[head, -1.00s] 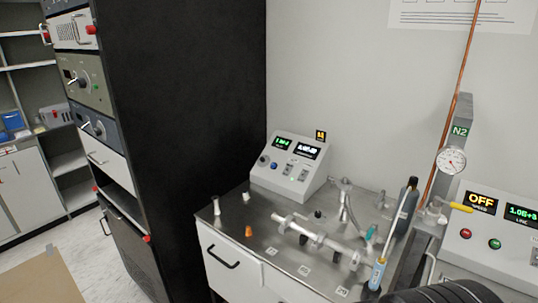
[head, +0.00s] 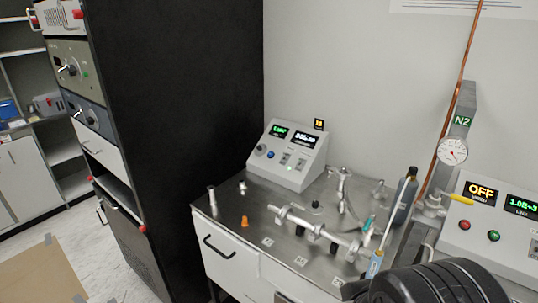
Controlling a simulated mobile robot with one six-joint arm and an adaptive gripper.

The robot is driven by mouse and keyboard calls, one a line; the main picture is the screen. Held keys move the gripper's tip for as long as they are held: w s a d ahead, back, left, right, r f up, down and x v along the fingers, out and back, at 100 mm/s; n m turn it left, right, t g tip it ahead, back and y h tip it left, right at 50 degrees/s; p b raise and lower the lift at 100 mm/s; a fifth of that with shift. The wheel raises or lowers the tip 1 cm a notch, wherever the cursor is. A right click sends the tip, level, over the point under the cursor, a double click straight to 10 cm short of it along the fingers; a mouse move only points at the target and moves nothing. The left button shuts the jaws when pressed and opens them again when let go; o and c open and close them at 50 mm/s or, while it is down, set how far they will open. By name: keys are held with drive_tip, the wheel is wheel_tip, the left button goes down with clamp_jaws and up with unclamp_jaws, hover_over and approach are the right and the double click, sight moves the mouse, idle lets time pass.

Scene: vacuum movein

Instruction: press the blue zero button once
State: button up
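A small blue button (head: 271,155) is on the lower left of the sloped front of a grey control box (head: 292,174). A round knob (head: 261,148) sits just left of it. The box has two lit displays (head: 279,131) above and switches to the right. Nothing covers the blue button. A black ribbed part, which looks like my own arm, fills the lower right corner. My gripper's fingers do not show, so I cannot see whether they are open or shut.
The box stands at the back of a steel bench top (head: 266,207). A metal pipe manifold (head: 315,229), an orange cone (head: 244,221) and a blue-handled tool (head: 375,264) are in front of it. A tall black rack (head: 180,130) stands left. A second panel (head: 490,238) is right.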

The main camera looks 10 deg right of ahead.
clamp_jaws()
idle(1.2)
